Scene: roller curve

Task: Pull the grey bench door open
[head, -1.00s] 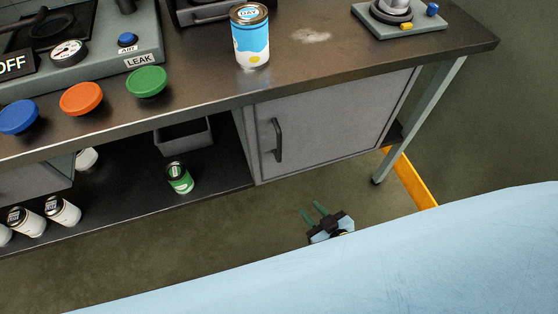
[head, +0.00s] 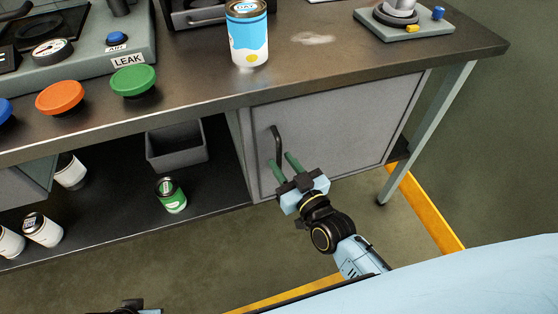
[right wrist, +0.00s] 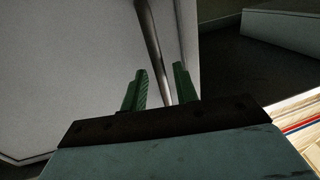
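The grey bench door (head: 335,125) is shut in the bench front, with a dark vertical bar handle (head: 277,143) near its left edge. My right gripper (head: 281,158) is open, its two green fingers pointing at the lower part of the handle. In the right wrist view, the handle (right wrist: 152,45) runs down between the spread fingers (right wrist: 160,70), with gaps showing beside it. I cannot tell whether either finger touches it. The door (right wrist: 70,70) fills the left of that view. Only a dark part of my left gripper (head: 130,305) shows at the bottom edge of the head view; its fingers are hidden.
The bench top (head: 310,65) carries a blue and white can (head: 247,40) above the door. A grey bin (head: 177,150) and a green can (head: 171,195) stand on the open shelf left of the door. A bench leg (head: 430,130) and yellow floor line (head: 425,205) are to the right.

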